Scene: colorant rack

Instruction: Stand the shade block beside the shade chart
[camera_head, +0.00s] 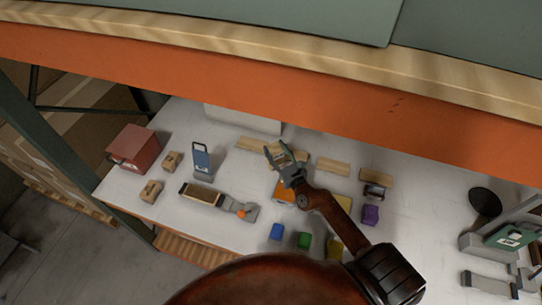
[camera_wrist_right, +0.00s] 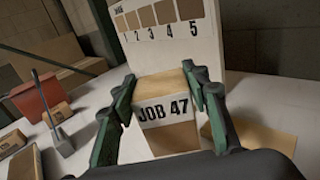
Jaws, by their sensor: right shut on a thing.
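The shade block is a light wooden block (camera_wrist_right: 165,112) with a white "JOB 47" label on its near side in the right wrist view. My right gripper (camera_wrist_right: 159,74) is shut on it, with a green finger on each side. In the head view the gripper (camera_head: 281,153) is over the back middle of the table, and the block between its fingers is small. The shade chart (camera_wrist_right: 165,52), a white upright panel with numbered brown swatches, stands just behind the block; I cannot tell whether they touch. Whether the block's base rests on the table is unclear. My left gripper is not in view.
An orange beam (camera_head: 200,83) crosses above the table (camera_head: 140,190). A wood strip (camera_head: 333,166) is right of the gripper.

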